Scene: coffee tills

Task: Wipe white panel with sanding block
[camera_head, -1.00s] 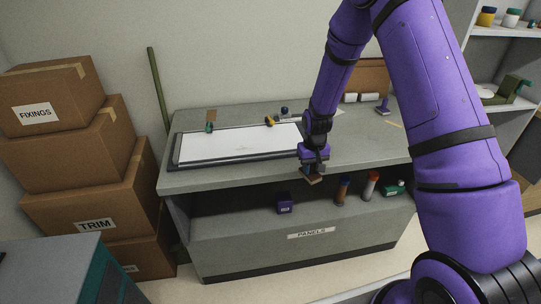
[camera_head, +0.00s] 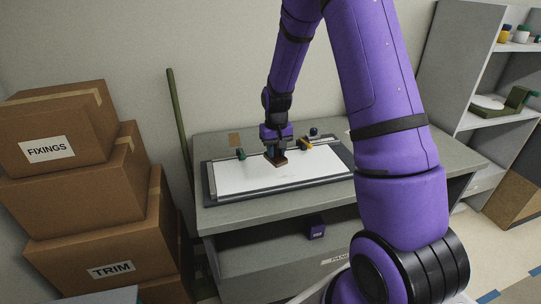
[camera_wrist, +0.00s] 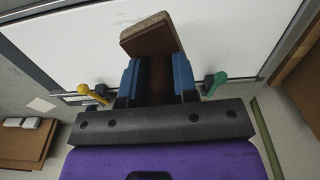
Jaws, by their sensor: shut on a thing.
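The white panel (camera_head: 250,177) lies flat in a dark-edged frame (camera_head: 213,192) on the grey workbench. My gripper (camera_head: 276,152) is over the back middle of the panel, shut on the brown sanding block (camera_head: 279,163). In the wrist view the block (camera_wrist: 150,38) sticks out beyond the blue fingers of my gripper (camera_wrist: 158,80), with the white panel (camera_wrist: 230,35) behind it. Whether the block touches the panel or hangs just above it, I cannot tell.
A green-handled clamp (camera_head: 240,154) and a yellow one (camera_head: 306,142) stand at the panel's back edge. Stacked cardboard boxes (camera_head: 85,195) stand at the left beside a green pole (camera_head: 178,115). A purple box (camera_head: 315,228) sits on the shelf below.

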